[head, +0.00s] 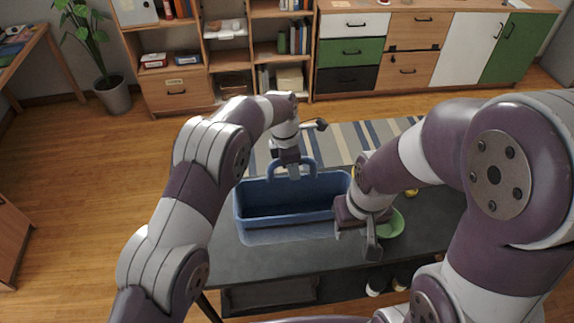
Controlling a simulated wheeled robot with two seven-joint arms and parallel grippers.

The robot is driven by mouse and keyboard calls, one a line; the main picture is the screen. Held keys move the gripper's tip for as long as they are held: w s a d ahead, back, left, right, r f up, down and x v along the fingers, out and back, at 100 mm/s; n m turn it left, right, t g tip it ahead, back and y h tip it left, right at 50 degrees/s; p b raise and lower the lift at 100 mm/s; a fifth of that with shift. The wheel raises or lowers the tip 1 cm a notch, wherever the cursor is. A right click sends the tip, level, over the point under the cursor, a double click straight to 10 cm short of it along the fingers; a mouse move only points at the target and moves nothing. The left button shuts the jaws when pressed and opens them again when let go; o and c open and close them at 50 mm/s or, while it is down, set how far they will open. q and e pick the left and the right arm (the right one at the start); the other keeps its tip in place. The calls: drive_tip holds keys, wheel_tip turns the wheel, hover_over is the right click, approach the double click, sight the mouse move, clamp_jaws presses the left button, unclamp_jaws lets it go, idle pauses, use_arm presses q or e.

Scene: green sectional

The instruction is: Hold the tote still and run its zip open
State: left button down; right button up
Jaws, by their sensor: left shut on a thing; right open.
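The blue tote (285,234) stands upright on the dark table, its inside showing dark from above. Its looped handle (311,164) rises at the far side. My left gripper (293,173) is at the far side of the tote, shut on the handle. My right gripper (371,246) is open beside the tote's near right corner, close to a green bowl. I cannot make out the zip or its pull at this size. My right forearm and hand hide part of the tote's right end.
The green bowl (393,224) sits right of the tote, partly behind my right gripper. A small yellow thing (411,192) lies behind it. The dark table (222,262) has free room at its front left. Shelves and cabinets stand far back, beyond a striped rug (345,140).

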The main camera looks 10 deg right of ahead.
use_arm(q)
drive_tip(key=w+a+p, duration=0.6)
drive_tip(key=a+p, duration=0.1)
drive_tip(key=a, duration=0.3)
drive_tip(key=shift+p, duration=0.3)
idle(0.6)
drive_tip(key=shift+f, duration=0.2)
wheel_tip(320, 180, down, 11)
drive_tip(key=b, duration=1)
idle(2.3)
idle(0.9)
